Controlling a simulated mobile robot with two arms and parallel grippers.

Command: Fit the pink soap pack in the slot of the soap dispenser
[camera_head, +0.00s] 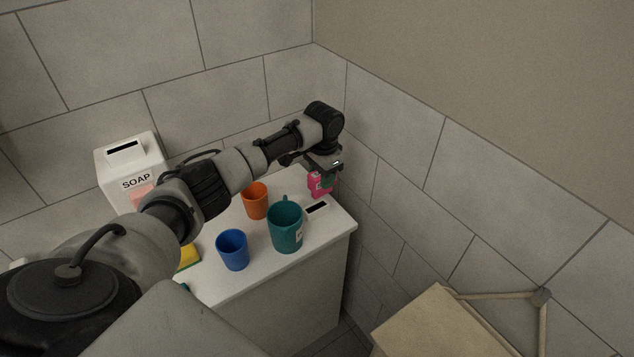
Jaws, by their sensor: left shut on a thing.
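The pink soap pack (315,185) is in the jaws of my left gripper (323,172), at the counter's far right corner. The gripper points down and is shut on the pack. A green patch shows beside the pink; I cannot tell if it belongs to the pack. Whether the pack touches the counter is unclear. The white soap dispenser (112,175), labelled SOAP with a dark slot in its top, stands at the back left, far from the pack. My left arm hides its lower part. My right gripper is not in view.
An orange cup (256,202), a teal mug (285,228) and a blue cup (233,251) stand on the white counter (328,231). A white plate with a dark slot (317,208) lies just below the pack. A yellow-green sponge (188,257) is partly hidden by my arm. Tiled walls close the back and right.

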